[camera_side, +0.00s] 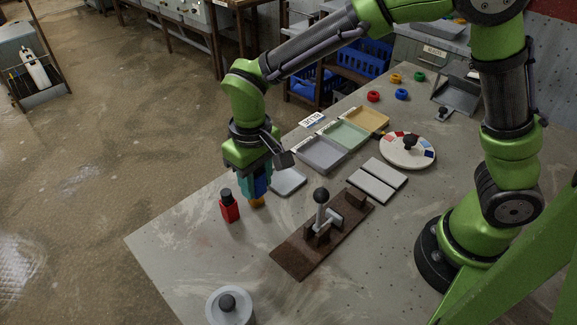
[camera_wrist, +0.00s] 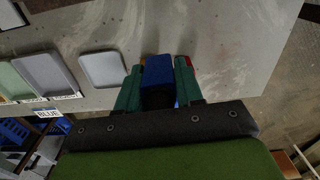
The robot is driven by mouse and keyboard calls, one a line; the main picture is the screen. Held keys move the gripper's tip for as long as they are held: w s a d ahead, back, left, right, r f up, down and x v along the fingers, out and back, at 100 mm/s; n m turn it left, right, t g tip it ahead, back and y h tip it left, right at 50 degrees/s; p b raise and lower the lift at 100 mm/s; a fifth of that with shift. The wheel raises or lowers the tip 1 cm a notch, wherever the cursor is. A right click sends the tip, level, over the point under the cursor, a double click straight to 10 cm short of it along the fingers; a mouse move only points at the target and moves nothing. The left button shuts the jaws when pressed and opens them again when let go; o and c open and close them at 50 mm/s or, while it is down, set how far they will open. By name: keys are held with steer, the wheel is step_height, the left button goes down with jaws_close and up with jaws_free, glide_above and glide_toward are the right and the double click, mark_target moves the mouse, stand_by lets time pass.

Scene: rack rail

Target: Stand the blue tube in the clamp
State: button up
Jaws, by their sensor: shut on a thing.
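The blue tube (camera_wrist: 158,72) sits between the two teal fingers of my gripper (camera_wrist: 158,88) in the wrist view. In the side view, my gripper (camera_side: 256,188) points down, shut on the blue tube (camera_side: 262,184), which looks roughly upright and is partly hidden by the fingers. An orange piece (camera_side: 256,202) shows just below the fingers; whether it belongs to the tube is unclear. The clamp (camera_side: 318,234) is on a brown board to the right, apart from my gripper. Its lever with a black ball knob (camera_side: 321,196) stands up.
A red bottle with a black cap (camera_side: 229,208) stands close left of my gripper. A pale square plate (camera_side: 288,181) lies just behind. Grey, green and yellow trays (camera_side: 320,154), a round dial (camera_side: 407,152) and two pale plates (camera_side: 376,181) lie further back. A grey cylinder (camera_side: 229,306) is in front.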

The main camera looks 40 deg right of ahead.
steer(key=d+r, duration=0.2)
steer(key=d, duration=0.1)
steer(key=n, duration=1.7)
glide_toward(345, 210)
steer(key=shift+f, duration=3.05)
steer(key=shift+f, duration=0.2)
steer(key=o, duration=0.9)
